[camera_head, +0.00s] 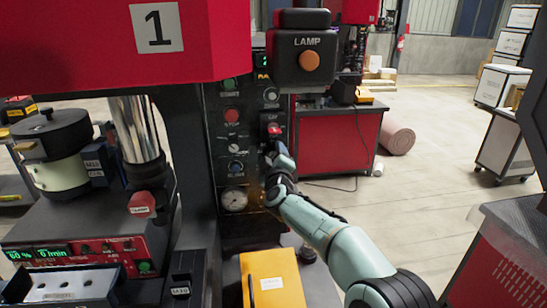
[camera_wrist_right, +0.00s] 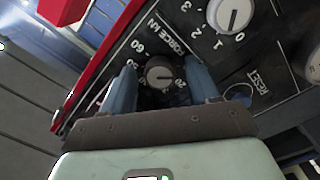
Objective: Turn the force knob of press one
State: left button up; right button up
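Press one (camera_head: 190,45) is the red and dark machine with the "1" plate at the left of the head view. The force knob (camera_wrist_right: 160,76) is a small dark round knob with a pale pointer line, beside the "FORCE kN" lettering in the right wrist view. My right gripper (camera_wrist_right: 162,68) has its two blue fingers apart, one on each side of this knob, with small gaps showing. In the head view my right gripper (camera_head: 277,153) is at the press's control panel. It hides part of the panel, and I cannot make out the force knob there. My left gripper is not in view.
A larger white dial (camera_wrist_right: 230,14) numbered 0 to 3 sits close to the force knob. A lamp box (camera_head: 301,58) with an orange button juts out above the arm. A yellow box (camera_head: 272,280) stands below.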

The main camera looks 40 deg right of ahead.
jog(key=c, duration=0.9)
jog(key=shift+c, duration=0.2)
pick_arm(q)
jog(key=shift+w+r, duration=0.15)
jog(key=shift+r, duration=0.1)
pick_arm(e)
jog(key=shift+m, duration=0.4)
jog(key=shift+r+m+p, duration=0.1)
jog(key=shift+m+p, duration=0.5)
jog(key=shift+m, duration=0.4)
jog(key=m, duration=0.2)
jog(key=shift+m+p, duration=0.3)
jog(key=shift+p, duration=0.05)
pick_arm(q)
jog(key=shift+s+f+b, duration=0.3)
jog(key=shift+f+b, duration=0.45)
jog(key=shift+b, duration=0.3)
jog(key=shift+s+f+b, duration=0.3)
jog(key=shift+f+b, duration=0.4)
jog(key=shift+b, duration=0.3)
pick_arm(e)
jog(key=shift+m+y, duration=0.4)
jog(key=shift+m, duration=4.65)
jog(key=shift+m+y, duration=0.4)
jog(key=shift+m, duration=4.65)
